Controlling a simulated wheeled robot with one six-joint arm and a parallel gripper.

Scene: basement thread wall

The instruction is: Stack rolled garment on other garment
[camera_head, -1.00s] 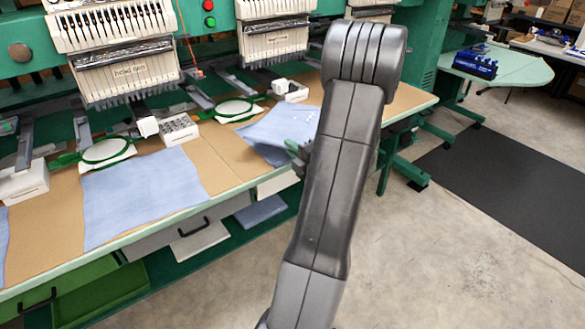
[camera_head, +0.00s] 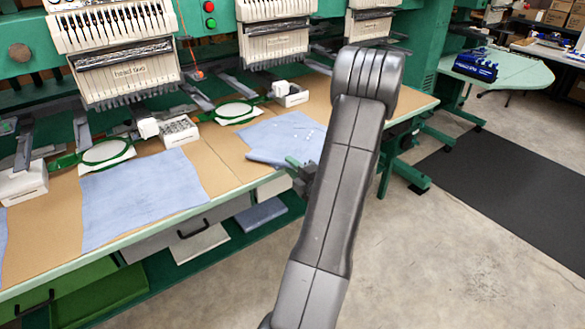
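A light blue garment (camera_head: 285,134) lies on the table, partly hidden behind my arm. Its near edge looks folded or rolled into a thicker strip, and small white specks show on top. Another light blue garment (camera_head: 143,190) lies flat to its left, with bare table between them. My gripper (camera_head: 294,165) is at the near edge of the right garment, by the table's front edge. Only part of the gripper shows beside my arm; whether its fingers are open, or hold the cloth, cannot be seen.
Embroidery heads (camera_head: 127,72) overhang the back of the table (camera_head: 222,152). Green hoops (camera_head: 106,151) and white boxes (camera_head: 178,131) stand behind the garments. A folded blue cloth (camera_head: 260,214) lies on the lower shelf.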

